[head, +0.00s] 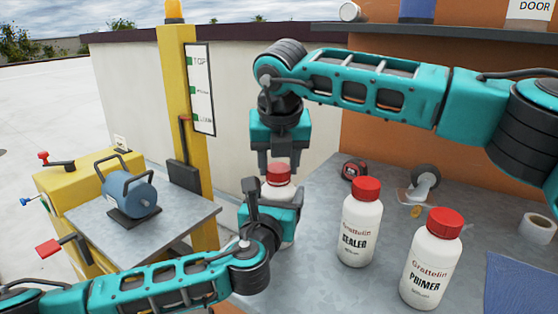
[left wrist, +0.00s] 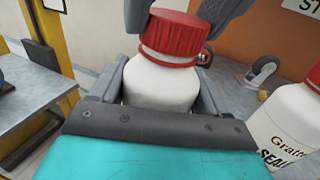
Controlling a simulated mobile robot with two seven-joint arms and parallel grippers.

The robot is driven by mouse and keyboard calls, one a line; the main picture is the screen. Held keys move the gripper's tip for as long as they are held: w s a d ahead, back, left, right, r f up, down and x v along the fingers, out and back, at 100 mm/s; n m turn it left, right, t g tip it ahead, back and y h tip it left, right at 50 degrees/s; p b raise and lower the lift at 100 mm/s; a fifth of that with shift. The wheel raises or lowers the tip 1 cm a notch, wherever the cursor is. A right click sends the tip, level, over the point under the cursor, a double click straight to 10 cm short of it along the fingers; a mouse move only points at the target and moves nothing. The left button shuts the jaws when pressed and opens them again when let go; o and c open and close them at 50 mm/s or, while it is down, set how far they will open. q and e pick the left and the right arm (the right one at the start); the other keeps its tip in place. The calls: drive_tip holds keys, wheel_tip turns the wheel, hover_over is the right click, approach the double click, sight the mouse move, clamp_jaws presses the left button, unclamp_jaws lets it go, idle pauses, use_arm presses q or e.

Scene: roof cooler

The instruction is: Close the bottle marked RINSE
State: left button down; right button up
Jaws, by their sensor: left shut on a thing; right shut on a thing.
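A white bottle (head: 279,186) with a red cap (head: 278,174) stands at the table's left part. Its label is hidden, so I cannot read RINSE on it. My left gripper (head: 275,197) is shut around the bottle's body; the bottle's white shoulder (left wrist: 160,85) shows between its fingers in the left wrist view. My right gripper (head: 278,168) comes from above and is shut on the red cap, which also shows in the left wrist view (left wrist: 175,35). The cap sits over the neck, with a red strap loop at its right side. I cannot tell how tight it is.
A white bottle reading SEALER (head: 358,225) and a PRIMER bottle (head: 430,265) stand capped to the right on the grey table (head: 330,285). Behind them are a caster wheel (head: 424,180) and a tape measure (head: 354,170). A blue motor (head: 130,192) sits on a separate stand at left.

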drive_tip(key=m+h, duration=0.1)
drive_tip(key=m, duration=0.3)
drive_tip(key=m+h, duration=0.1)
drive_tip(key=m, duration=0.1)
drive_tip(key=shift+a+m+g+h, duration=0.3)
drive_tip(key=shift+m, duration=0.1)
drive_tip(key=m, duration=0.2)
drive_tip(key=m+g+h, duration=0.1)
drive_tip(key=m, duration=0.1)
drive_tip(key=shift+w+a+m+h, duration=0.1)
drive_tip(key=shift+w+m+h, duration=0.05)
drive_tip(key=shift+m+h, duration=0.2)
drive_tip(key=shift+m+g, duration=0.5)
drive_tip(key=shift+m, duration=0.65)
drive_tip(key=o, duration=1)
drive_tip(key=shift+o, duration=0.2)
drive_tip(key=o, duration=0.4)
drive_tip(key=shift+o, duration=0.2)
drive_tip(key=shift+n, duration=0.3)
